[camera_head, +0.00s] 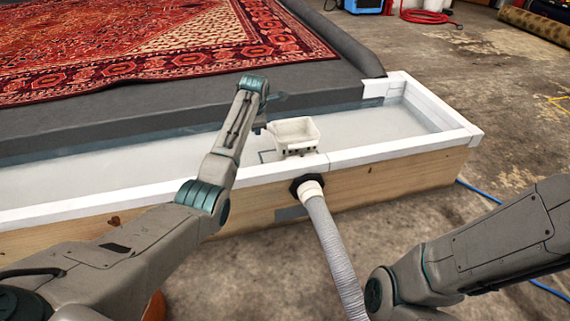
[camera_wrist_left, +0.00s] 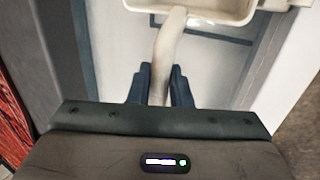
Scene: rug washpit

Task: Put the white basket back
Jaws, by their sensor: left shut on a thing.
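The white basket (camera_head: 293,136) is over the white trough near its front wall, above the hose outlet. It looks upright; I cannot tell whether its underside touches anything. My left gripper (camera_wrist_left: 160,82) is shut on the basket's pale handle, which runs between its fingers in the left wrist view. The basket's near rim (camera_wrist_left: 190,14) shows at the top of that view. A dark rectangular outline (camera_wrist_left: 218,38) on the trough floor lies beneath it. In the head view the left fingers are mostly hidden by the wrist. My right gripper is out of sight.
The trough (camera_head: 395,120) has a raised white rim and wooden front. A red patterned rug (camera_head: 150,45) lies on the dark platform behind.

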